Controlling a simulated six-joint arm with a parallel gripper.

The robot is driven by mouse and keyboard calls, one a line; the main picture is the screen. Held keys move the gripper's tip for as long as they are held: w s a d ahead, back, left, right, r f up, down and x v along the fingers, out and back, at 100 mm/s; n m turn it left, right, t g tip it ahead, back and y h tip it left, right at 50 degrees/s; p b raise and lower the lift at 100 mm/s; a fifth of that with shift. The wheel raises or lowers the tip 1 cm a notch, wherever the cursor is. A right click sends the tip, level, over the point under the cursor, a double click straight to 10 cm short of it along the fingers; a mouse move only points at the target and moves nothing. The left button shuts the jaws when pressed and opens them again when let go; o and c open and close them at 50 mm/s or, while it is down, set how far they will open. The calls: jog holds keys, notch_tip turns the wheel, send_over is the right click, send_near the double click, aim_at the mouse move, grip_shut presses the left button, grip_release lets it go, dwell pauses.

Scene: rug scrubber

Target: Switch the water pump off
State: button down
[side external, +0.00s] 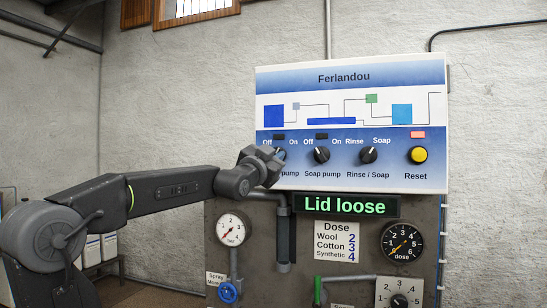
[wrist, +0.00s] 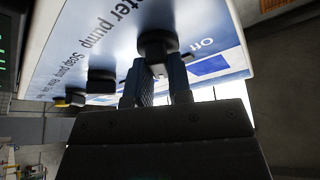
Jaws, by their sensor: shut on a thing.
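The water pump knob (wrist: 157,45) is a dark round knob on the control panel (side external: 350,180), at the panel's lower left in the side view. My gripper (side external: 276,157) is at this knob, and the wrist view shows its two fingers (wrist: 159,85) shut on it. The gripper mostly hides the knob in the side view, so I cannot tell whether it points to Off or On. The small lamp (side external: 279,137) above it is dark.
To the right are the soap pump knob (side external: 321,155), the rinse/soap knob (side external: 368,154) and the yellow reset button (side external: 419,155), with a lit pinkish lamp (side external: 417,134) above. A display (side external: 344,206) below reads "Lid loose". A grey pipe (side external: 283,225) runs below my gripper.

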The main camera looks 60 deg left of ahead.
jog(key=shift+n+y, duration=0.3)
jog(key=shift+n, duration=0.1)
jog(key=n+g+y, duration=0.2)
jog(key=n, duration=0.3)
jog(key=n+g+y, duration=0.2)
jog(key=n, duration=0.3)
jog(key=n+g+y, duration=0.1)
jog(key=n, duration=0.5)
jog(key=shift+w+d+g+y, duration=0.1)
jog(key=shift+w+g+y, duration=0.05)
jog(key=shift+g+y, duration=0.25)
jog(key=shift+n+g, duration=0.3)
jog(key=shift+n, duration=0.1)
jog(key=c, duration=1)
grip_release()
jog(key=shift+c, duration=0.2)
jog(key=v, duration=1.4)
jog(key=shift+f, duration=0.1)
